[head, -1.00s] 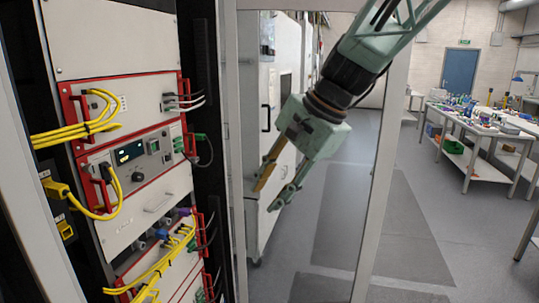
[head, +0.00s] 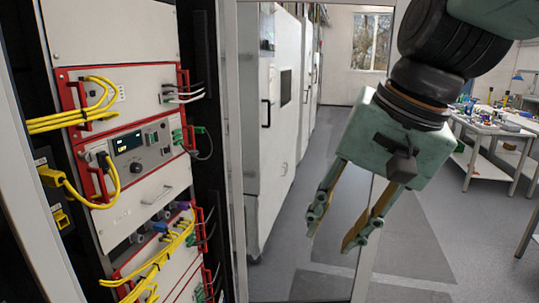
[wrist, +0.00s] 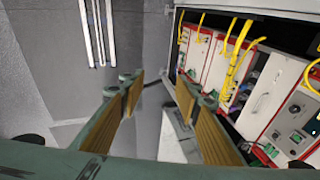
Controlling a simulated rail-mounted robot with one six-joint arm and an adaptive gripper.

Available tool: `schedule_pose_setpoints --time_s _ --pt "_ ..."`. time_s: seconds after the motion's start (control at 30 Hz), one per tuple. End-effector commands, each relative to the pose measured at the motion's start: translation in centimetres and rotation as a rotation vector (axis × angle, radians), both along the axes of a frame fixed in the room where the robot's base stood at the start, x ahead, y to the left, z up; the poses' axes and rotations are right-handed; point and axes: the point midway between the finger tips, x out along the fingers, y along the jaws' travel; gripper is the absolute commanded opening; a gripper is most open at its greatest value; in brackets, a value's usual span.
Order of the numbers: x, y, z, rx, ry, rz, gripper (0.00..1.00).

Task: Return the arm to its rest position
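My gripper (head: 335,238) hangs in the aisle to the right of the rack in the head view, fingers pointing down. It also shows in the wrist view (wrist: 160,95), where its two fingers with ribbed tan pads stand well apart. Nothing is between the fingers, and it touches nothing that I can see. My arm comes in from the upper right of the head view; its upper links are cut off by the frame edge.
The battery cycler rack (head: 130,165) stands at left with red-framed modules, yellow cables (head: 75,120) and a small display. White cabinets (head: 265,130) line the aisle behind. Workbenches (head: 495,140) with small items stand at right. The grey floor (head: 420,250) between is free.

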Motion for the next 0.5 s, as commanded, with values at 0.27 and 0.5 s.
schedule_pose_setpoints --time_s 0.27,0.5 --pt "-5.0 -3.0 -1.3 -0.095 -0.042 0.088 0.3" --pt "-9.0 -5.4 -2.7 -0.179 -0.07 0.162 0.3"
